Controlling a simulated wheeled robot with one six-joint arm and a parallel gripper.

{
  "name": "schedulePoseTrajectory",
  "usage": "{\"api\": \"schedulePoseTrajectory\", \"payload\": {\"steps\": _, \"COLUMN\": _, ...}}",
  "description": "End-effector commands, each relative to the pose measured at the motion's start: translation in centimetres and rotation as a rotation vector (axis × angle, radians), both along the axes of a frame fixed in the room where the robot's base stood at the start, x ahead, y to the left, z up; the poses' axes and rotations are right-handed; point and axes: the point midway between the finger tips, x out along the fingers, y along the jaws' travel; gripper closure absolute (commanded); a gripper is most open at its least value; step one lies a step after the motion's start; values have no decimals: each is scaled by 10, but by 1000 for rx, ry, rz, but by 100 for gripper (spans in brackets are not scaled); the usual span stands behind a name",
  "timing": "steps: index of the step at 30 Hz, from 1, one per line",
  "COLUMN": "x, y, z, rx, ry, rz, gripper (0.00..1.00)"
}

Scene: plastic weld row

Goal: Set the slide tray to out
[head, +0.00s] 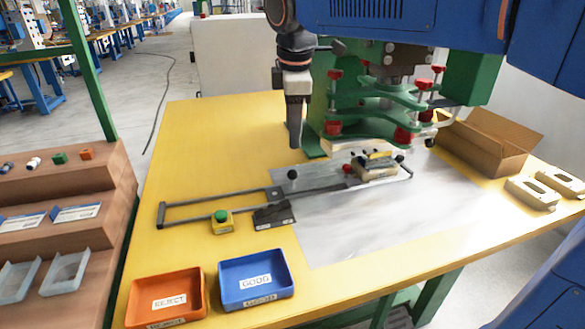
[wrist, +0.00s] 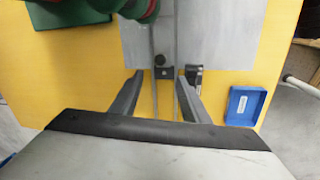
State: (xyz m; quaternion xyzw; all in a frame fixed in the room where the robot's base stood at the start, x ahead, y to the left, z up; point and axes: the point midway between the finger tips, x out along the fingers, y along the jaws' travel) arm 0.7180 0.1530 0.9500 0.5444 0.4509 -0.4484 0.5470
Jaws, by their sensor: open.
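The slide tray's fixture (head: 376,169) is a grey and yellow block with small red and black parts, sitting at the press end of two dark rails (head: 205,213). A black knob (head: 292,174) stands on the rail assembly left of the fixture; it also shows in the wrist view (wrist: 160,60). My gripper (head: 295,146) points down above the table, apart from the knob. In the wrist view my gripper (wrist: 160,78) has its fingers spread, with the rails running between them and the knob just beyond the tips. Nothing is held.
The green press (head: 335,110) with red knobs stands behind the fixture. A green button box (head: 221,222) and a black block (head: 273,214) sit near the rails. An orange REJECT tray (head: 193,296) and blue GOOD tray (head: 285,281) are in front. A cardboard box (head: 480,145) stands right.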

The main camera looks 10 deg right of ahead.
Motion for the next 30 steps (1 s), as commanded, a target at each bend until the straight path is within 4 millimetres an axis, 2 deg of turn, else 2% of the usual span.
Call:
{"api": "schedulePoseTrajectory", "payload": {"steps": 3, "x": 4, "y": -1, "z": -22, "rx": -2, "ry": 3, "rz": -1, "gripper": 58}}
{"api": "schedulePoseTrajectory", "payload": {"steps": 18, "x": 20, "y": 0, "z": -105, "rx": -1, "ry": 2, "rz": -1, "gripper": 58}}
{"api": "schedulePoseTrajectory", "payload": {"steps": 24, "x": 24, "y": 0, "z": -123, "rx": 0, "ry": 0, "rz": -1, "gripper": 58}}
{"api": "schedulePoseTrajectory", "payload": {"steps": 30, "x": 25, "y": 0, "z": -128, "rx": 1, "ry": -1, "rz": -1, "gripper": 58}}
